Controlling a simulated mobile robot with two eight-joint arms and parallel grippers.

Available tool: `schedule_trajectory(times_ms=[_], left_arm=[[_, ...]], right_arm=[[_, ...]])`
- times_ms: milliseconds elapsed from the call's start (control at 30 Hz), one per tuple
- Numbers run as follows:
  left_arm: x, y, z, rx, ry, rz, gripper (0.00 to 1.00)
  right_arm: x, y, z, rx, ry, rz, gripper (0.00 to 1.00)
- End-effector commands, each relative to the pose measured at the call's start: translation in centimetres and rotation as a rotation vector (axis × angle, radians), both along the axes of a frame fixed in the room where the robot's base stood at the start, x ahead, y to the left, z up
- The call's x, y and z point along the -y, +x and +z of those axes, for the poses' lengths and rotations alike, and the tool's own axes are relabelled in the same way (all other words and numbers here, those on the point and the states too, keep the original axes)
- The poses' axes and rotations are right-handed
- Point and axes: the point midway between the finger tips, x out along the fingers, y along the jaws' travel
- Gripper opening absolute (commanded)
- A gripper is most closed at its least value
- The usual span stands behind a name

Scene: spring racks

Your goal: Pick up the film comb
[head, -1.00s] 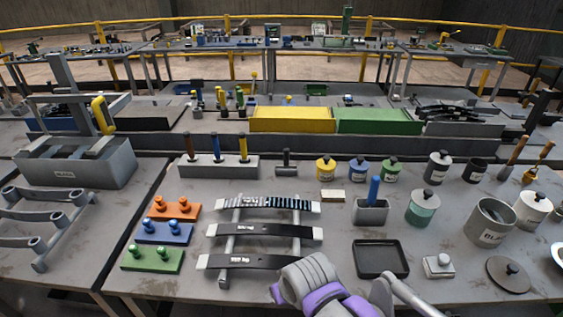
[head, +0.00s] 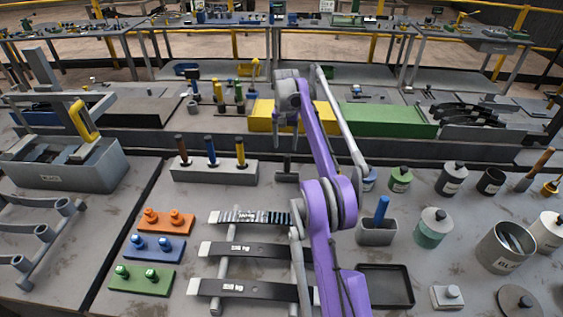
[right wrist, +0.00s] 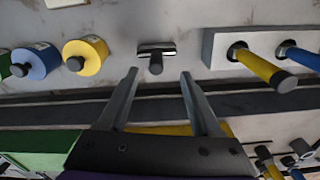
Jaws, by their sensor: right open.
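A small T-shaped tool with a dark crossbar and stubby handle, which I take to be the film comb (head: 286,176), is on the grey bench right of the tool block. In the right wrist view the film comb (right wrist: 156,52) lies just beyond the fingertips, roughly centred between them. My right gripper (head: 285,146) reaches over the bench, close to the comb. In the right wrist view the gripper (right wrist: 160,73) is open, with nothing between its fingers. My left gripper is not in view.
A tool block (head: 215,173) with upright handles stands left of the comb. A yellow jar (right wrist: 84,56) and a blue jar (right wrist: 36,61) stand on its other side. A yellow box (head: 262,117) and green box (head: 388,120) are behind. Labelled spring leaves (head: 240,249) lie in front.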

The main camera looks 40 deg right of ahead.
Motion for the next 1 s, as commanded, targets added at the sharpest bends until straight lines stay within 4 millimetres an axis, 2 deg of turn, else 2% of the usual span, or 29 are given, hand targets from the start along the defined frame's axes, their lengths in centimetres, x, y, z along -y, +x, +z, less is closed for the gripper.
schedule_trajectory(times_ms=[33,100,233,533,733,1000], left_arm=[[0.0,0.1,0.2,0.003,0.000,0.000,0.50],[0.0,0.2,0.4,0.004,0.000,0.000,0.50],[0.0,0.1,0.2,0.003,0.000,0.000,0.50],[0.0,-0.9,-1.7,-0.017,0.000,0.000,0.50],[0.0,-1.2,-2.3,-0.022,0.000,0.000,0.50],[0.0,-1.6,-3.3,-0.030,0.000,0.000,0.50]], right_arm=[[1.0,0.1,-0.4,-0.006,0.005,-0.020,0.66],[1.8,0.1,-0.9,-0.015,0.010,-0.040,0.66],[2.5,0.0,-1.8,-0.025,0.016,-0.059,0.66],[2.4,-0.1,-6.3,-0.027,0.016,-0.058,0.66],[2.1,0.0,-8.2,-0.026,0.015,-0.057,0.66],[1.6,0.1,-11.8,-0.025,0.015,-0.058,0.66]])
